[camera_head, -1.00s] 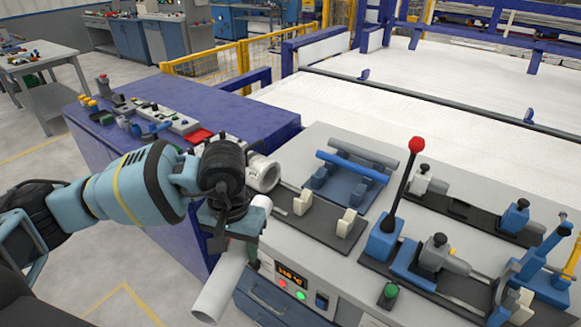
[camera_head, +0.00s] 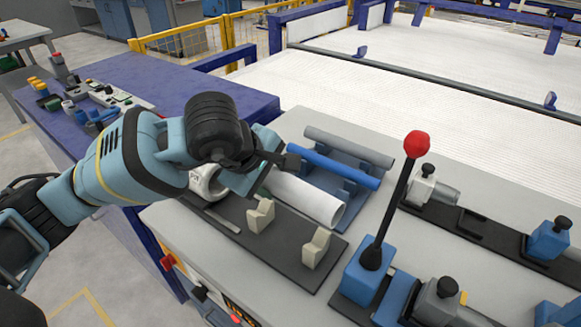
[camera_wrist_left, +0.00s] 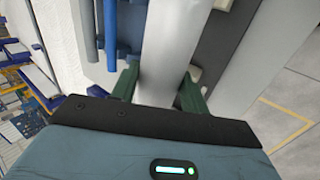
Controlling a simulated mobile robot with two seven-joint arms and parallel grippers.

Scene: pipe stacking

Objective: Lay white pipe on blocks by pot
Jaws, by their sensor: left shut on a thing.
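The white pipe (camera_head: 312,198) is held between my left gripper's green fingers; the gripper also shows in the left wrist view (camera_wrist_left: 158,90). In the head view the pipe extends right from the gripper, between the pipe rack and the two cream blocks. The near-left block (camera_head: 260,215) and the right block (camera_head: 316,248) stand empty on a dark plate (camera_head: 285,243). The pipe's height above the table is hard to tell. A white pot-like cylinder (camera_head: 204,184) stands at the plate's left end, partly hidden by my left wrist. My right gripper is out of view.
A blue pipe (camera_head: 333,166) and a grey pipe (camera_head: 350,147) lie on a blue rack behind the white pipe. A tall lever with a red knob (camera_head: 416,144) stands to the right. More fixtures (camera_head: 440,190) stand further right.

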